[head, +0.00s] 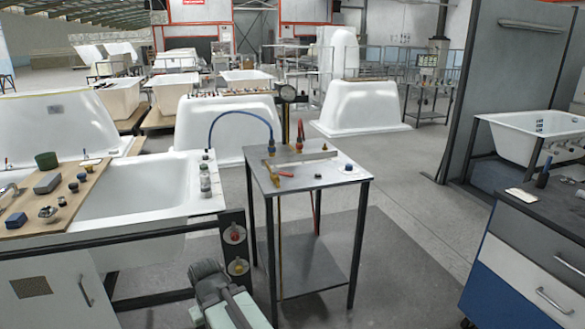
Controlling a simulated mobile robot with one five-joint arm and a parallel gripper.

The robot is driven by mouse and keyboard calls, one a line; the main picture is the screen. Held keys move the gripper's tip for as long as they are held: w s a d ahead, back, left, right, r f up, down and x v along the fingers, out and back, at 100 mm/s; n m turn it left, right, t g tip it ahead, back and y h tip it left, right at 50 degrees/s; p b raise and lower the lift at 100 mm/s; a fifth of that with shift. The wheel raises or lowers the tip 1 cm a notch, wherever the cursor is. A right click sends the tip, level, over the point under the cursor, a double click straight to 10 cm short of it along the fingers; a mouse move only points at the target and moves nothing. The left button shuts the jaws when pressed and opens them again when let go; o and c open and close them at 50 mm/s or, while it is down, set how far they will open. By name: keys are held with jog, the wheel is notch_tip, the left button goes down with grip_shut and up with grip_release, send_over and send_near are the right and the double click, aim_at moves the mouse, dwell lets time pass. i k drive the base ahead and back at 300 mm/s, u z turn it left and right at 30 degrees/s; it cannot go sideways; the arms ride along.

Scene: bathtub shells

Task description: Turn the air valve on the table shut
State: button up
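A small metal table (325,179) stands in the middle of the head view. Near its left front edge is a small brass-yellow fitting with a slim lever-like part (269,170), which looks like the air valve. It is too small to tell which way its handle is turned. A metal bar lies across the table behind it. Part of what seems to be my own arm shows at the bottom, in front of and below the table. My gripper's fingers cannot be made out, and nothing of mine touches the valve.
A red-topped fitting (300,135) stands behind the bar. A white tub (140,190) with a wooden board (50,217) is left, a drawer cabinet (525,265) right. Floor between is clear.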

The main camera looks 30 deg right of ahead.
aim_at(274, 172)
jog(key=i, duration=0.85)
jog(key=u, duration=0.05)
